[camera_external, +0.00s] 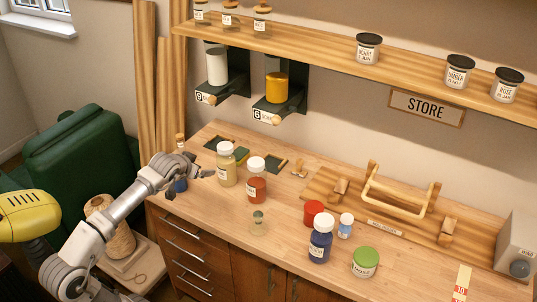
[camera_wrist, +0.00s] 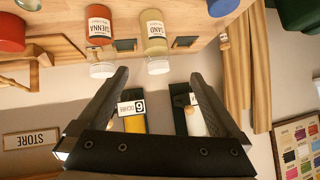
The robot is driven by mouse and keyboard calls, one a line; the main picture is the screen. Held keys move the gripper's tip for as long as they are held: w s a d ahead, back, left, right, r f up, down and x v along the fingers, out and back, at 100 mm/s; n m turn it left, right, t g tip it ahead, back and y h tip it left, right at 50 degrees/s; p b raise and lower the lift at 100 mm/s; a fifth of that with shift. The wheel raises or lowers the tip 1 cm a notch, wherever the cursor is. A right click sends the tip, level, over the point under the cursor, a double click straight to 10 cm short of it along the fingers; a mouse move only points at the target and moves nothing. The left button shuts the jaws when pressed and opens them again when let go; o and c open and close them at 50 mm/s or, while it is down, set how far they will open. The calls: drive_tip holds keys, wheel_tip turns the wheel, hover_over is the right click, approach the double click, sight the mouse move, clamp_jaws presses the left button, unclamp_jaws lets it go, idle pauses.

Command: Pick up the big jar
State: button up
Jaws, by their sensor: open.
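Several jars stand on the wooden table, and I cannot tell for sure which one is the big jar. A tall sand jar (camera_external: 226,170) with a white lid stands nearest my gripper (camera_external: 206,173), beside a red-brown sienna jar (camera_external: 257,187). A tall blue jar (camera_external: 320,244) with a white lid stands toward the front right. In the wrist view the sand jar (camera_wrist: 155,36) and sienna jar (camera_wrist: 99,25) appear upside down beyond the fingertips. My gripper (camera_wrist: 159,74) is open and empty, left of the sand jar in the external view and apart from it.
A red-lidded container (camera_external: 313,212), a small blue-and-white bottle (camera_external: 346,225) and a green-lidded jar (camera_external: 365,262) stand nearby. A wooden rack (camera_external: 400,190) fills the back right. A shelf (camera_external: 310,45) with jars and two wall dispensers (camera_external: 277,88) are above.

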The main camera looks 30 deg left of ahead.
drive_tip(key=w+d+r+m+t+h+p, duration=0.15)
drive_tip(key=w+d+m+t+p, duration=0.25)
drive_tip(key=w, duration=0.6)
drive_tip(key=w+d+f+m+h+p, duration=0.2)
drive_tip(key=w+d+m+h+p, duration=0.1)
drive_tip(key=d+h, duration=0.3)
drive_tip(key=s+d+f+m+g+h+p, duration=0.2)
drive_tip(key=s+d+m+g+h+p, duration=0.55)
drive_tip(key=s+d+h, duration=0.75)
drive_tip(key=y+b, duration=0.1)
drive_tip(key=y, duration=0.2)
approach(316, 219)
drive_tip(key=shift+n, duration=0.25)
drive_tip(key=x, duration=0.3)
drive_tip(key=b+x, duration=0.1)
drive_tip(key=x, duration=0.2)
drive_tip(key=f+x, duration=0.1)
drive_tip(key=x, duration=0.3)
drive_tip(key=shift+b+x, duration=0.55)
drive_tip(key=shift+x, duration=2.15)
drive_tip(key=shift+f, duration=0.15)
